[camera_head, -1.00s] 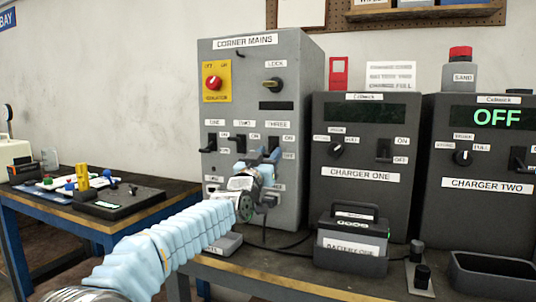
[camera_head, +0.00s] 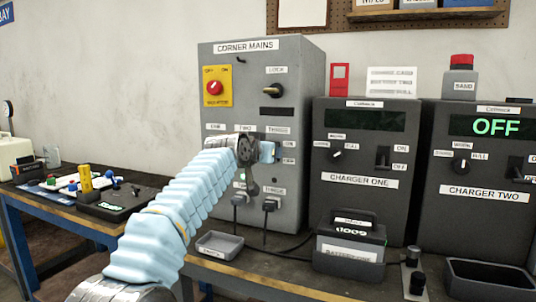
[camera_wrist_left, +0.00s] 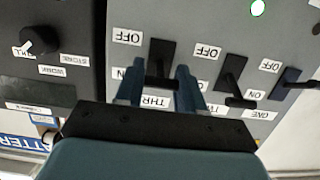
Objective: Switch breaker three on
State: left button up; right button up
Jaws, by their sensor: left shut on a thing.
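The grey CORNER MAINS panel (camera_head: 312,130) holds a row of breakers. In the left wrist view, breaker three (camera_wrist_left: 161,57) is a black switch above a partly covered label reading THR. Its lever lies between the fingers of my left gripper (camera_wrist_left: 158,92) and leans toward the ON label side. The fingers are shut on the lever. In the head view my left gripper (camera_head: 266,152) is at the panel under the THREE label and hides breaker three. Breakers two (camera_wrist_left: 234,70) and one (camera_wrist_left: 284,82) show to its right in the wrist view. My right gripper is not in view.
A green light (camera_wrist_left: 258,8) is lit on the panel. Charger one (camera_head: 365,150) stands close on the right, with a battery (camera_head: 350,248) before it and charger two (camera_head: 487,215) beyond. A small grey tray (camera_head: 219,245) and cables lie on the bench below.

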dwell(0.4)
pick_arm(q)
jog(key=o, duration=1)
jog(key=shift+o, duration=0.2)
jog(key=shift+s+a, duration=0.1)
jog(key=shift+s, duration=0.15)
jog(key=b+v, duration=0.5)
jog(key=v, duration=0.8)
jog(key=shift+r, duration=0.2)
jog(key=shift+a, duration=0.1)
